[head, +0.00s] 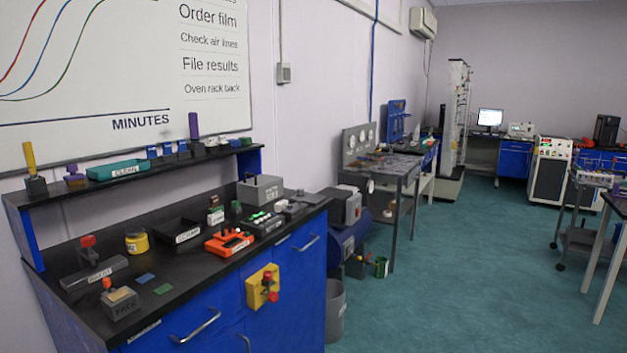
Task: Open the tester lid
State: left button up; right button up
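No part labelled as the tester can be read clearly from here. A grey box (260,190) with a small handle on top and a printed label stands at the back right of the black bench (180,268); its top looks closed. An orange device (229,241) with dark and red parts sits in front of it, beside a dark unit with green lights (263,221). I cannot tell which of these, if any, is the tester. Neither of my grippers is in view.
Black trays, a yellow pot (137,242) and small blocks crowd the bench. A yellow box with a red knob (262,288) is on the blue cabinet front. A grey bin (335,311) stands at its right end. The green floor (460,270) to the right is open.

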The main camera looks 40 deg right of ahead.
aim_at(259, 182)
jog(key=z, duration=1.15)
jog(key=i+l+u, duration=0.15)
jog(key=i, duration=0.25)
